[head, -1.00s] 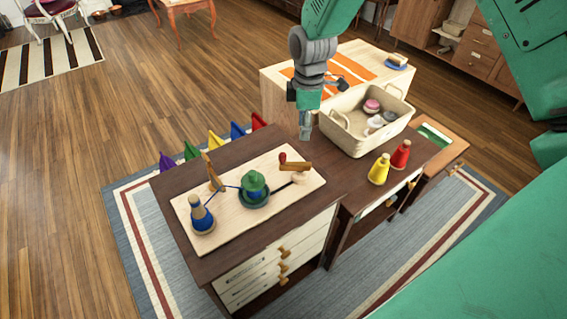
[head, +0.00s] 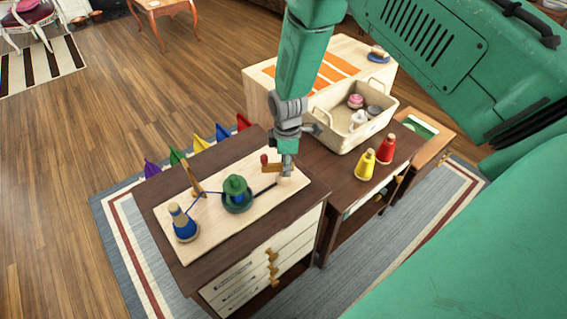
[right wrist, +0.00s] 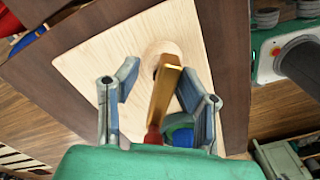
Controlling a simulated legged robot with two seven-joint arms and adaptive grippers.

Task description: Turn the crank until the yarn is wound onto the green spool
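The wooden crank (head: 271,168) with its red knob (head: 264,158) is at the right end of the light board (head: 222,222). The green spool (head: 236,203) stands mid-board, with some blue on it. Blue yarn runs from the blue cone (head: 184,228) past a wooden guide post (head: 196,180) to the spool. My right gripper (head: 287,170) is low over the crank and partly hides it. In the right wrist view, the gripper (right wrist: 157,84) is open, its fingers apart on either side of the crank arm (right wrist: 167,90); the red knob (right wrist: 153,137) is near the palm. My left gripper is out of view.
A beige basket (head: 342,127) with small items stands behind the board to the right. A yellow cone (head: 366,166) and a red cone (head: 386,151) stand right of the board. Several coloured pennants (head: 201,144) line the back edge of the dark cabinet.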

